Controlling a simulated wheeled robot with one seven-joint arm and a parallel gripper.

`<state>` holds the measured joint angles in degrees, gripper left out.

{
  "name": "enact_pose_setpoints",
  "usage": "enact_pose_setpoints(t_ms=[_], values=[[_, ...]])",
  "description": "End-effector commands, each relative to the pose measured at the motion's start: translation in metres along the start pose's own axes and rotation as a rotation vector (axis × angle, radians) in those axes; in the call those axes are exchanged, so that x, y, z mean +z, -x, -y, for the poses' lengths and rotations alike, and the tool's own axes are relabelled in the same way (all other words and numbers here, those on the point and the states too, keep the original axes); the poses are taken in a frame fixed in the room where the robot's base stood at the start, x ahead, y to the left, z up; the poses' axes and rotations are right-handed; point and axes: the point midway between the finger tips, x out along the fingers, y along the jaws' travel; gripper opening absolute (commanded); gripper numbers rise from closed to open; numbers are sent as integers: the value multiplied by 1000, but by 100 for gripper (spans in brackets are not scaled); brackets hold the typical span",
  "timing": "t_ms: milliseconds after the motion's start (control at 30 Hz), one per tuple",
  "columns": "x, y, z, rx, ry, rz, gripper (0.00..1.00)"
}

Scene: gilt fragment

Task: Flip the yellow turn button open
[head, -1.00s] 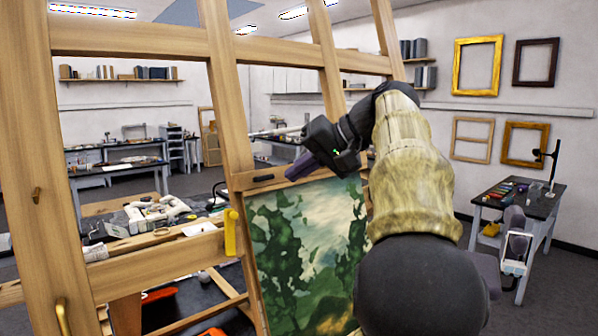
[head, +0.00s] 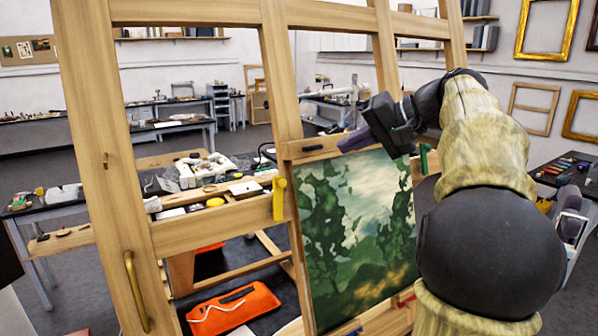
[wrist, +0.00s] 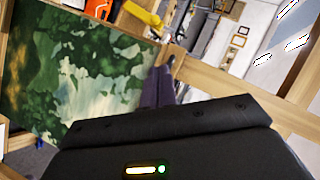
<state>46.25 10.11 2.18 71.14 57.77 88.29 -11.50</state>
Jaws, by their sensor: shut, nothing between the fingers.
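The yellow turn button (head: 279,200) stands upright on the wooden frame's post, beside the left edge of the green landscape painting (head: 350,225). In the wrist view a yellow piece (wrist: 140,13), seemingly the same button, shows at the top edge, partly cut off. My gripper (head: 343,147) has purple fingers, shut and empty, in front of the painting's upper edge, above and to the right of the yellow button and apart from it. In the wrist view the fingers (wrist: 168,68) show beside the painting (wrist: 70,75).
A dark turn button (head: 313,148) is on the painting's top rail and a green one (head: 423,158) at its right side. A brass handle (head: 137,290) is on the left post.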

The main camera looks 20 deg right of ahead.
Motion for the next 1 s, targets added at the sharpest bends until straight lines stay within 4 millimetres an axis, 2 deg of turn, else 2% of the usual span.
enact_pose_setpoints(t_ms=[167, 633, 1000], values=[[0, -18, 2, -1, -1, 4, 0], [1, -100, 4, -1, 0, 8, 0], [27, -124, 2, -1, 2, 4, 0]])
